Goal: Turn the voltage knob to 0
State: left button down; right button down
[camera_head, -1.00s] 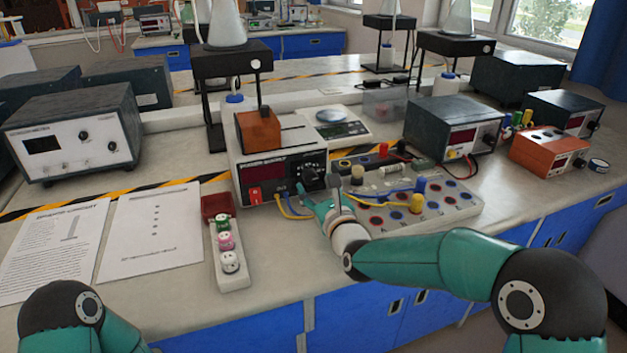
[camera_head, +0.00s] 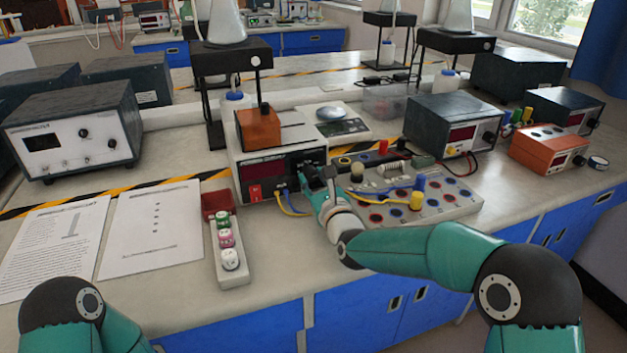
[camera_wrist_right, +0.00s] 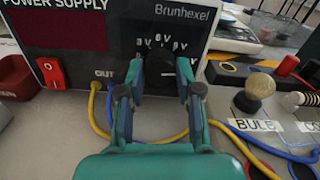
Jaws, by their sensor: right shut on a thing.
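The white power supply (camera_head: 265,170) stands on the bench, with a dark display and a red switch (camera_wrist_right: 52,72) on its front. Its dark voltage knob (camera_wrist_right: 161,70) sits on the right of the panel, with white voltage marks above it. My right gripper (camera_head: 316,181) is at the panel. In the right wrist view its two fingers (camera_wrist_right: 163,78) are shut on the voltage knob from both sides. The fingers hide part of the knob, and I cannot read its setting. My left gripper is out of view; only part of that arm shows.
Yellow and blue leads (camera_wrist_right: 110,118) run just below the knob. A circuit board (camera_head: 452,203) with a bulb and sockets lies right of my right gripper.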

jog(key=shift+f+n+b, duration=0.15)
jog(key=shift+n+b, duration=0.15)
jog(key=shift+b, duration=0.35)
jog(key=n+b, duration=0.3)
jog(key=b, duration=0.3)
jog(key=shift+f+n, duration=0.15)
jog(key=shift+n, duration=0.25)
jog(key=shift+a+r+n+b, duration=0.1)
jog(key=shift+r+n+b, duration=0.1)
jog(key=shift+n+b, duration=1.05)
jog(key=c, duration=0.8)
grip_release()
jog(key=shift+o, duration=0.2)
